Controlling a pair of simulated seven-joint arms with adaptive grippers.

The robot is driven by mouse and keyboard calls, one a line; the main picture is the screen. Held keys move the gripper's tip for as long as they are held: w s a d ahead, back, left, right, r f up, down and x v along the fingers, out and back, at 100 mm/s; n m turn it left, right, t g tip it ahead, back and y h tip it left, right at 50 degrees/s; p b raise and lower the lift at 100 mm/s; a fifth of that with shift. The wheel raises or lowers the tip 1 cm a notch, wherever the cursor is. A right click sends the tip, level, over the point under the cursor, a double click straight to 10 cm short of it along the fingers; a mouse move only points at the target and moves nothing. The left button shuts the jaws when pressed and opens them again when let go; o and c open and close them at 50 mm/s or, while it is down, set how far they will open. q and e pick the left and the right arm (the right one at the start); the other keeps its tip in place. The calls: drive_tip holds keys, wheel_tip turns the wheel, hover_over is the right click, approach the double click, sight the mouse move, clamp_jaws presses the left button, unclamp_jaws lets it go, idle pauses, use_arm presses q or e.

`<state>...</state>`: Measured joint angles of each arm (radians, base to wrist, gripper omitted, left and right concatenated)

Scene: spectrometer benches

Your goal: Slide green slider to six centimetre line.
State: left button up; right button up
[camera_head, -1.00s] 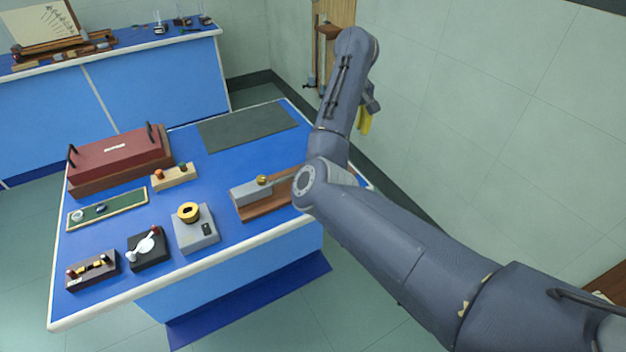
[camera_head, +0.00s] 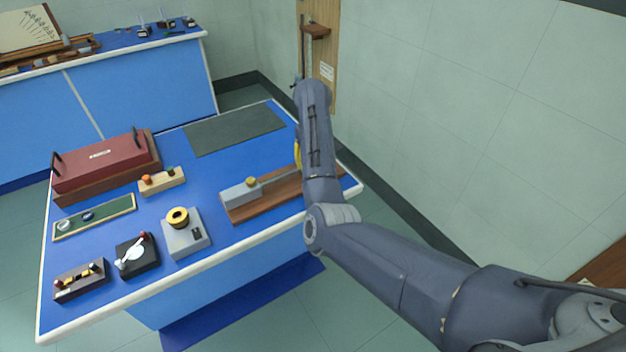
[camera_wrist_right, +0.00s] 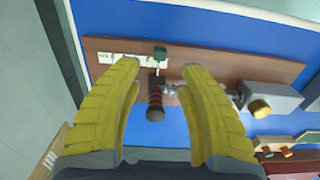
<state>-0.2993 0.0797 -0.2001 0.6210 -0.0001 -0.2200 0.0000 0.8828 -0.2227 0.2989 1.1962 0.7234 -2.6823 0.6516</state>
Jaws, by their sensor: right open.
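A small green block (camera_wrist_right: 160,54), which looks like the green slider, is on a brown wooden board (camera_wrist_right: 225,62) beside a row of white scale labels (camera_wrist_right: 110,58) in the right wrist view. The label numbers are too small to read. My right gripper (camera_wrist_right: 160,70) has two yellow fingers spread apart, with the green block just beyond and between their tips. A dark handle with red bands (camera_wrist_right: 155,98) shows between the fingers. In the head view the board (camera_head: 240,210) lies at the bench's right side, and my arm hides the slider. My left gripper is not in view.
A grey block with a brass knob (camera_head: 240,191) sits on the board's left end. A grey box with a yellow ring (camera_head: 185,235), a red case (camera_head: 105,165) and small instruments stand further left. A dark mat (camera_head: 235,130) lies bare at the back.

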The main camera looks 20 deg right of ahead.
drive_tip(key=shift+f, duration=3.6)
clamp_jaws()
